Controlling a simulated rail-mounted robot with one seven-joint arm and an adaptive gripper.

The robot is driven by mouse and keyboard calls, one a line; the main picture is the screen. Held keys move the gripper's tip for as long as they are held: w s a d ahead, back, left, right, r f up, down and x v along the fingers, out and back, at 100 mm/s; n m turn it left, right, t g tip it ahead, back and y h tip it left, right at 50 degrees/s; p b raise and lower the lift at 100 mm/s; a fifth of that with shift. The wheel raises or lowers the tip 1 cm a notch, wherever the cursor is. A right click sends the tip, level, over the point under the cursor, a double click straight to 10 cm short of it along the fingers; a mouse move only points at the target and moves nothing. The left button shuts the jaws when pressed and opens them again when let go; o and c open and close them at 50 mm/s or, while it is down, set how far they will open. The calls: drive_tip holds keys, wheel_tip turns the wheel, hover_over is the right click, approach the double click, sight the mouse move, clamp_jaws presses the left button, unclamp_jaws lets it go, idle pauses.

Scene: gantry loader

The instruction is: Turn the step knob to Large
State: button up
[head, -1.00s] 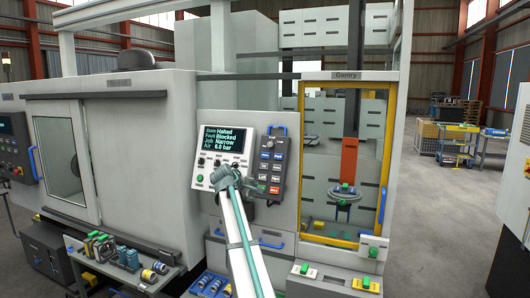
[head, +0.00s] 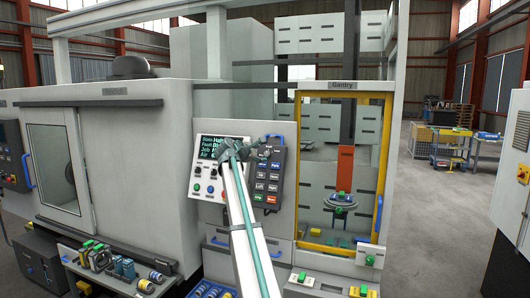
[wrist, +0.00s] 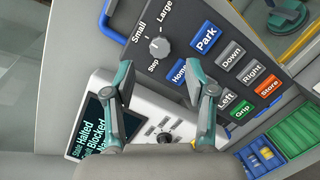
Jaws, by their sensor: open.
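The step knob (wrist: 159,47) is a small grey round knob on the dark pendant, between the printed words Small and Large. I cannot tell for sure which word its mark points to. My gripper (wrist: 160,72) is open in the wrist view, one finger to each side and below the knob, with nothing between the fingers. In the head view my gripper (head: 242,149) is in front of the pendant's upper left edge.
The pendant's buttons, including Park (wrist: 206,38), Home and Stop (wrist: 269,87), lie close to the right finger. A panel with a screen (head: 207,147) reading Halted and Blocked is beside the pendant. A yellow-framed Gantry door (head: 340,97) stands to the right.

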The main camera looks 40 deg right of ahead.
sight(266, 154)
drive_tip(key=p+x, duration=0.2)
drive_tip(key=x, duration=0.3)
drive_tip(key=shift+w+d+f, duration=0.15)
drive_tip(key=shift+d, duration=0.2)
clamp_jaws()
